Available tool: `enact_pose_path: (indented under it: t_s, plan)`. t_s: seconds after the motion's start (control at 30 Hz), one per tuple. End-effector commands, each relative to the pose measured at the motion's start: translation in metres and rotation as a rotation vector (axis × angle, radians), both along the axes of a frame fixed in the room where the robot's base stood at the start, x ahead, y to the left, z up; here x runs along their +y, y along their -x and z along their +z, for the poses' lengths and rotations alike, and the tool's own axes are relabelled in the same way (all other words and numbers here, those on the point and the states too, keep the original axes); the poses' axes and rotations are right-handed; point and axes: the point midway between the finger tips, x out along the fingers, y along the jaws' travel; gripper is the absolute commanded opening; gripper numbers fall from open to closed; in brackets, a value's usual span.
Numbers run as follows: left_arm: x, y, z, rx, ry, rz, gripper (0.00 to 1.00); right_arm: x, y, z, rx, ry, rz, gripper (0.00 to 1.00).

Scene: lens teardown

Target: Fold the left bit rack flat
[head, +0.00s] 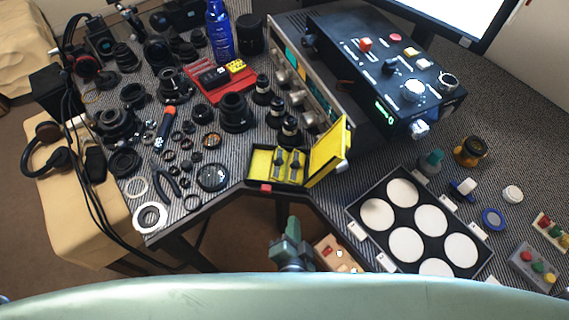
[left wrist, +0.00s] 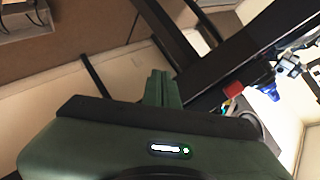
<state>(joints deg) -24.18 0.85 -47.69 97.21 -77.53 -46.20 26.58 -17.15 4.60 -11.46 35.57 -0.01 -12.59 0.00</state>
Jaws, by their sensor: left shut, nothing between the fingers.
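The yellow case (head: 262,170) stands open at the table's front edge, its lid (head: 328,152) raised on the right side. Inside are two small dark racks: the left bit rack (head: 278,163) and the right one (head: 297,163). Both look raised, but they are too small to tell their exact angle. My left gripper (head: 292,226) is below and in front of the case, beyond the table edge, apart from it. In the left wrist view its fingers (left wrist: 162,82) are together and empty; the case cannot be made out there. My right gripper is not in view.
Lenses and rings crowd the table left of the case. A red tray (head: 222,86) and a black control box (head: 385,70) lie behind it. A black tray with white round pads (head: 358,208) is to the right. The table edge lies between gripper and case.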

Motion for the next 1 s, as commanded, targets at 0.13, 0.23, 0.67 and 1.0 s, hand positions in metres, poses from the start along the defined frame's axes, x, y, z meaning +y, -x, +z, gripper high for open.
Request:
enact_pose_path:
  t_s: [0.13, 0.23, 0.67, 1.0]
  plan:
    - [-0.01, -0.008, 0.087, -0.179, 0.05, 0.045, 0.0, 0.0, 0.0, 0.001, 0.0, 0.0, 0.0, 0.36]
    - [-0.01, -0.008, 0.123, -0.254, 0.076, 0.073, 0.0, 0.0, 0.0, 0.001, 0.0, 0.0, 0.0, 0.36]
    - [-0.008, -0.008, 0.151, -0.311, 0.094, 0.095, 0.0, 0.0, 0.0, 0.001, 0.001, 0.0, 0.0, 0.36]
    - [-0.007, -0.039, 0.149, -0.314, 0.092, 0.096, 0.0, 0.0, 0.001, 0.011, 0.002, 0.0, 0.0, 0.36]
